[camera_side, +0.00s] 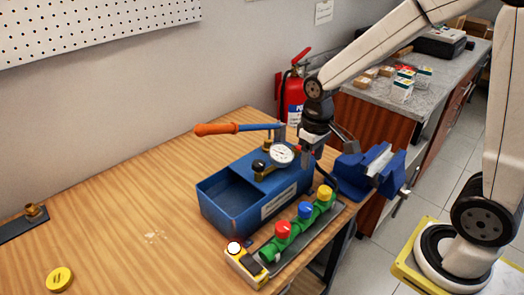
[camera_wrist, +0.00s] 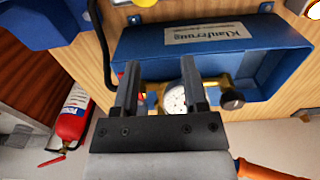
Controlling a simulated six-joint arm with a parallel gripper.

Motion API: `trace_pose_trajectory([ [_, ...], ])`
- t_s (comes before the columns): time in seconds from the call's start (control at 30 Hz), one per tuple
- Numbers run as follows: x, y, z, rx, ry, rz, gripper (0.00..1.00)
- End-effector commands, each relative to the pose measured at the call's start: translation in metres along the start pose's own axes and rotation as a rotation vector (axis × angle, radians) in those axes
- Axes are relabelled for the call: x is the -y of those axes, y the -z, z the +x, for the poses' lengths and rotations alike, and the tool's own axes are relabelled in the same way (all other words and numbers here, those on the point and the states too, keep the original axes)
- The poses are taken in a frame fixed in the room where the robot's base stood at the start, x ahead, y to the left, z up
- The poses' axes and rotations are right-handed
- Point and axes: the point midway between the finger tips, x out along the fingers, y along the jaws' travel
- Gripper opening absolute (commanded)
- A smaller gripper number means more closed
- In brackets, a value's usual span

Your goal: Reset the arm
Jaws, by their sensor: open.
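My gripper (camera_side: 309,152) is just above the right back end of the blue test pump (camera_side: 255,190), beside its round white gauge. In the wrist view my gripper (camera_wrist: 160,78) shows two dark fingers standing apart, with nothing held between them. The pump's gauge (camera_wrist: 175,100) and brass fittings show behind and between the fingers, and the fingers partly hide them. I cannot tell whether a finger touches the pump. The pump's orange handle (camera_side: 216,129) points left.
In front of the pump is a green manifold (camera_side: 268,252) with red, blue and yellow caps. A blue vise (camera_side: 370,172) is at the bench's right edge. A red extinguisher (camera_side: 293,95) stands behind. A yellow disc (camera_side: 59,279) lies front left. The bench's left middle is mostly clear.

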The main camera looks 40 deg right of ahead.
Motion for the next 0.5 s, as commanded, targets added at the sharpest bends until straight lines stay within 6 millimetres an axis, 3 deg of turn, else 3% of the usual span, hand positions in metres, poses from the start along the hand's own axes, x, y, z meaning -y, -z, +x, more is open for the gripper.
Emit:
trace_pose_trajectory([
  [0.3, 0.014, -0.043, 0.020, -0.167, 0.007, -0.001, 0.56],
  [0.5, 0.017, -0.056, 0.025, -0.219, 0.010, 0.002, 0.56],
])
